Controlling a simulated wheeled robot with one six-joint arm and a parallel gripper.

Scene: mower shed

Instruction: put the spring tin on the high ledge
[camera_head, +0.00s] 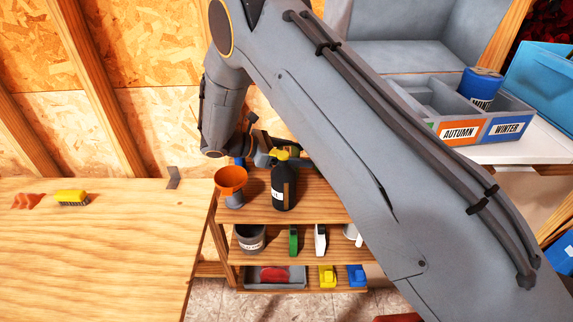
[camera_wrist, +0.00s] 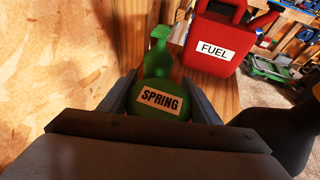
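The spring tin (camera_wrist: 160,97), green with a "SPRING" label, sits between the fingers of my gripper (camera_wrist: 160,105) in the wrist view. The fingers lie close against both its sides. I cannot tell if its base touches the wood. In the head view my arm mostly hides the gripper, near the top of the wooden shelf unit (camera_head: 325,208), and the tin is hidden. A raised white ledge (camera_head: 530,150) is at the right, bearing a divided tray (camera_head: 430,122) with "AUTUMN" and "WINTER" labels. A blue tin (camera_head: 481,85) is in the winter compartment.
A black bottle (camera_head: 284,192) and an orange funnel (camera_head: 231,180) stand near the gripper. The wrist view shows a red fuel can (camera_wrist: 215,45) and a green bottle (camera_wrist: 160,50) beyond the tin. A blue bin (camera_head: 540,80) stands beside the tray. The wooden bench (camera_head: 110,250) is mostly clear.

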